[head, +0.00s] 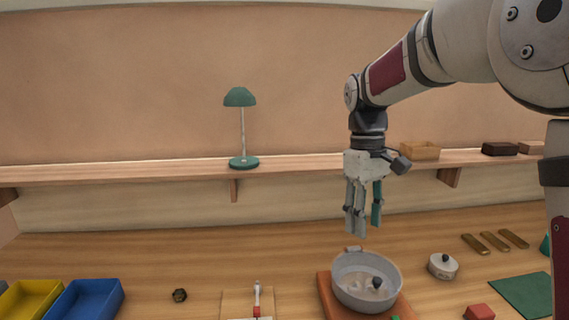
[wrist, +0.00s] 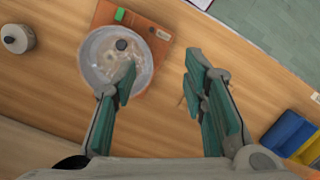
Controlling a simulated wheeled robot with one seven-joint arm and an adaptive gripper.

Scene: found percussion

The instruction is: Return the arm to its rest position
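My gripper (head: 362,215) hangs from my arm above the back of the workbench, pointing down. In the wrist view my gripper (wrist: 158,90) has its teal-padded fingers wide apart with nothing between them. A grey pot (head: 366,282) stands on an orange-brown board (head: 325,292), below and slightly in front of the gripper. A dark round knob-like thing lies inside the pot. The pot also shows in the wrist view (wrist: 88,62), partly behind one finger. The gripper is clear of the pot and the bench.
A shelf (head: 300,163) runs along the wall behind, with a green lamp (head: 241,125) and a wooden box (head: 420,150). A lidded white pot (head: 442,266), wooden bars (head: 495,240), a red block (head: 479,312) and blue (head: 88,300) and yellow (head: 28,298) trays are on the bench.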

